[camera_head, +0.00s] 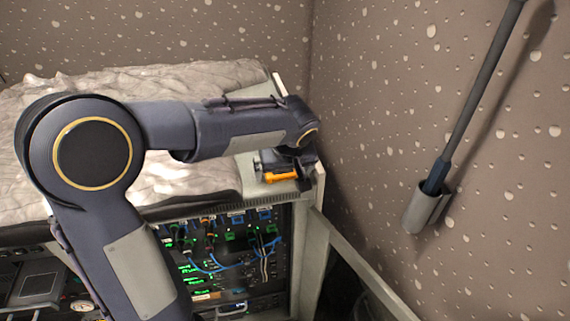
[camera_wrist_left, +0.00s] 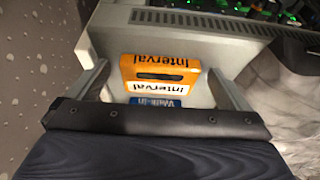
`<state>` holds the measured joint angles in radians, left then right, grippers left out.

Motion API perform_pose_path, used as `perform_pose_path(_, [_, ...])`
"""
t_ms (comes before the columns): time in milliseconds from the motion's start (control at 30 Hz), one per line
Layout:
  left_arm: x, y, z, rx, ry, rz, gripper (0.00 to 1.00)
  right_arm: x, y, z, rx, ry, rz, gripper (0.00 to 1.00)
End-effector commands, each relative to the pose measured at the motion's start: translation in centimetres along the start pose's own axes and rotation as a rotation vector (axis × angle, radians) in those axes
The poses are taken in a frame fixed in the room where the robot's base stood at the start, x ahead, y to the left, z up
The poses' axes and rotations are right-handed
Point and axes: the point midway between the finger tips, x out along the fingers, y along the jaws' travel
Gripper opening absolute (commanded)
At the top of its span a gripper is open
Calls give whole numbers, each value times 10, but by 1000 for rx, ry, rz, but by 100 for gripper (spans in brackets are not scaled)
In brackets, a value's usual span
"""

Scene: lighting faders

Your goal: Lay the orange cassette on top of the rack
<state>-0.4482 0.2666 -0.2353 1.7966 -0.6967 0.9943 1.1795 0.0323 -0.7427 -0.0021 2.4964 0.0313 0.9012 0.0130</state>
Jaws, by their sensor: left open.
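The orange cassette (camera_head: 280,177), labelled "Interval", lies at the right front corner of the rack's pale top (camera_head: 249,184). In the left wrist view the orange cassette (camera_wrist_left: 160,75) shows between the two spread fingers of my left gripper (camera_wrist_left: 157,68), with a gap on each side. The left gripper (camera_head: 292,163) is open and low over that corner in the head view. A blue cassette (camera_wrist_left: 155,102), labelled "Walk-in", shows right beside the orange one; its far part is hidden by my gripper. I cannot tell whether the two cassettes touch. My right gripper is not in view.
A crumpled grey cloth (camera_head: 200,78) covers most of the top to the left. The rack front (camera_head: 232,248) holds cables and lit gear. A wall stands close on the right, with a rod in a holder (camera_head: 424,208).

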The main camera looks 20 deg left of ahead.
Motion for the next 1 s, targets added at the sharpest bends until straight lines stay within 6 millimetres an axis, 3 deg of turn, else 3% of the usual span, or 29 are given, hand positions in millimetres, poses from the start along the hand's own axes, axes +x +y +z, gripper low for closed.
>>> perform_pose_path(167, [-23, 1, -1, 0, 3, 4, 99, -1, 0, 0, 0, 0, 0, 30])
perform_pose_path(400, [-76, 1, -1, -1, 2, 5, 99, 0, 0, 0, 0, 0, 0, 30])
perform_pose_path(600, [-109, 0, -1, 0, 2, 3, 99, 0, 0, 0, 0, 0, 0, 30])
perform_pose_path(867, [-122, -2, 0, 3, -4, 2, 99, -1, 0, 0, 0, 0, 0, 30])
perform_pose_path(1000, [-114, -31, 14, 53, -68, 57, 99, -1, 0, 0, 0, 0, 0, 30])
